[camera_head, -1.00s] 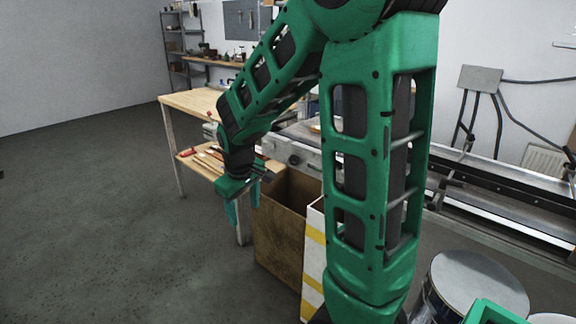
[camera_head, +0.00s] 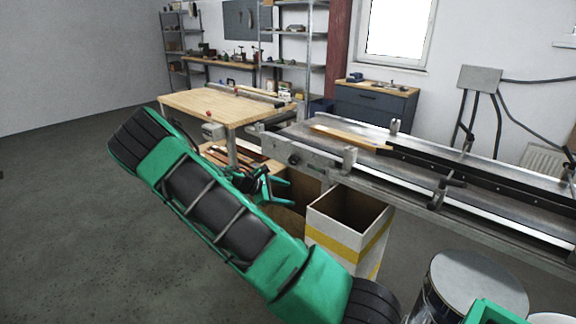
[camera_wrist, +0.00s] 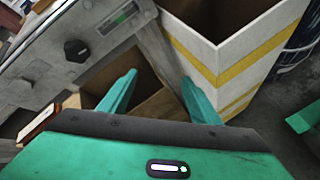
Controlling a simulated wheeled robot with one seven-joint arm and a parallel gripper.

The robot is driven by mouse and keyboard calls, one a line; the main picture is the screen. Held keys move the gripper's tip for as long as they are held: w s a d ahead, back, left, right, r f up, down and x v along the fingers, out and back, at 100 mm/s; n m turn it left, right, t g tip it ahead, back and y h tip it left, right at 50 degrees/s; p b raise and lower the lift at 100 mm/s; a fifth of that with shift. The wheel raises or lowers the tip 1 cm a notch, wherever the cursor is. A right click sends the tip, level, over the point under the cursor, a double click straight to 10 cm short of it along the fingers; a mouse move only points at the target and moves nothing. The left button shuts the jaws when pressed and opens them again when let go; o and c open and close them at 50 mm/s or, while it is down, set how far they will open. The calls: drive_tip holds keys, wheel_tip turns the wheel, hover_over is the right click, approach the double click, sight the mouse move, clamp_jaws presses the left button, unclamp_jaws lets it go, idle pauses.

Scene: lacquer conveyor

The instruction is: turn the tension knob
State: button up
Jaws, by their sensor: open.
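The tension knob (camera_wrist: 76,50) is a black lobed knob on the grey end plate of the conveyor. In the wrist view it is at the upper left, beyond and to the left of my fingers. In the head view the knob (camera_head: 294,159) is a small dark spot on the conveyor's near end. My gripper (camera_wrist: 159,80) is open and empty, its two teal fingers apart and not touching the knob. In the head view my gripper (camera_head: 286,190) is just below the conveyor end, partly hidden by my arm.
A white bin with a yellow stripe (camera_head: 330,236) and a brown open box (camera_head: 288,217) stand under the conveyor end. The conveyor (camera_head: 480,185) runs off to the right. A wooden table (camera_head: 205,103) is behind. A metal drum (camera_head: 475,280) is at the lower right.

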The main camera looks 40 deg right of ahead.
drive_tip(key=w+d+r+n+h, duration=0.2)
drive_tip(key=w+d+n+h, duration=0.1)
drive_tip(key=w+n+h, duration=0.15)
drive_tip(key=n+t+h, duration=0.2)
drive_tip(key=n+t, duration=0.1)
drive_tip(key=n, duration=0.1)
approach(291, 161)
drive_tip(key=d, duration=0.8)
drive_tip(key=shift+w+f, duration=0.1)
drive_tip(key=shift+w, duration=0.1)
